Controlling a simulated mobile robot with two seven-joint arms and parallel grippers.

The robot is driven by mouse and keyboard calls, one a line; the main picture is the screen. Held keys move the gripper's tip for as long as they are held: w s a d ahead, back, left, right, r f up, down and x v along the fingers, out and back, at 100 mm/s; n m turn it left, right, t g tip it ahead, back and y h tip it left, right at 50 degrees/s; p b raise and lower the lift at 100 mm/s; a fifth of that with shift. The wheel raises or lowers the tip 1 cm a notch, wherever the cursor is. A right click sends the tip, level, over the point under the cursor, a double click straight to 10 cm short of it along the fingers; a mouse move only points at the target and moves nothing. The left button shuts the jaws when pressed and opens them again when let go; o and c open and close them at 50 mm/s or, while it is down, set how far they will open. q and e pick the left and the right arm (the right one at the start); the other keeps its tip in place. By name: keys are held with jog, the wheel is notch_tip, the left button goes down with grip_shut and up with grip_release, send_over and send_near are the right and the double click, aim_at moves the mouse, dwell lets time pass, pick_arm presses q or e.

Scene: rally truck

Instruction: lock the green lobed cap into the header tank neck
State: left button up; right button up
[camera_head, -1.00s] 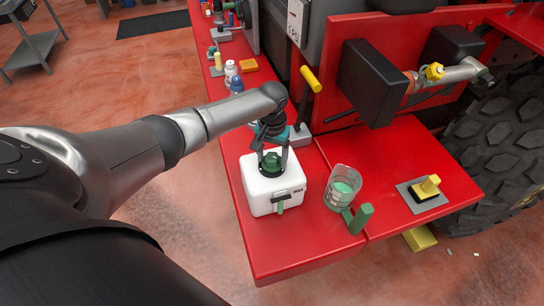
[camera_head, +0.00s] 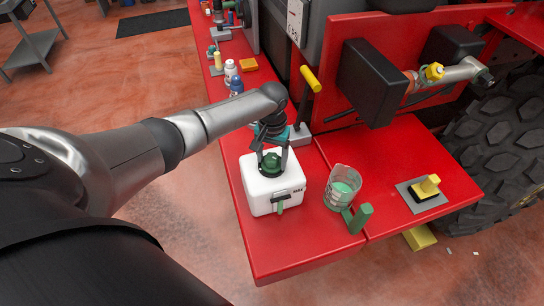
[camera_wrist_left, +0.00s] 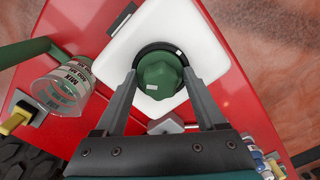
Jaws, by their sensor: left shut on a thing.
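The white header tank (camera_head: 272,192) stands on the red bench, with a "MAX" mark and a green strip on its front. The green lobed cap (camera_head: 271,162) sits at the dark neck on top of the tank. In the left wrist view the cap (camera_wrist_left: 158,76) lies inside the dark neck ring (camera_wrist_left: 186,58). My left gripper (camera_head: 272,158) points down and is shut on the cap, one finger on each side. Whether the cap is locked cannot be told. My right gripper is not in view.
A clear jug (camera_head: 342,186) with green liquid and a green handle stands right of the tank. A yellow-knobbed block (camera_head: 427,188) sits on a grey pad further right. The bench front is clear.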

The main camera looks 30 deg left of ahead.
pick_arm(q)
jog(key=shift+s+r, duration=0.15)
jog(key=shift+r, duration=0.7)
jog(key=shift+a+r, duration=0.1)
jog(key=shift+r, duration=0.75)
jog(key=shift+w, duration=0.2)
